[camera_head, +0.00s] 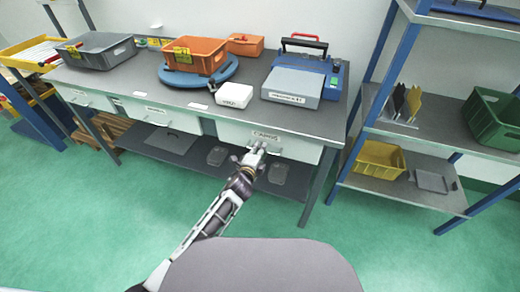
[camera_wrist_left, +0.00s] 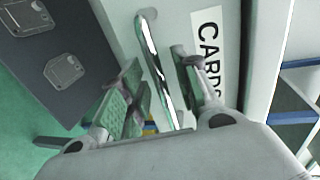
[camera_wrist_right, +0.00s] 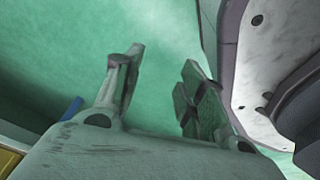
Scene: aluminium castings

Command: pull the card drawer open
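The card drawer (camera_head: 300,150) is a white drawer under the right end of the workbench, with a CARDS label (camera_wrist_left: 208,50). Its front looks about flush with the bench. A shiny bar handle (camera_wrist_left: 152,50) is on the drawer front. My left gripper (camera_head: 256,149) is at the drawer front, and in the left wrist view its fingers (camera_wrist_left: 160,90) are apart with the handle between them. I cannot tell whether either finger touches the bar. My right gripper (camera_wrist_right: 155,85) is open and empty above the green floor, outside the head view.
The bench (camera_head: 140,85) carries a grey crate (camera_head: 97,50), an orange bin (camera_head: 195,55) on a blue turntable, a white box (camera_head: 234,95) and a blue machine (camera_head: 331,80). A blue-posted shelf (camera_head: 440,135) stands to the right. The green floor in front is clear.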

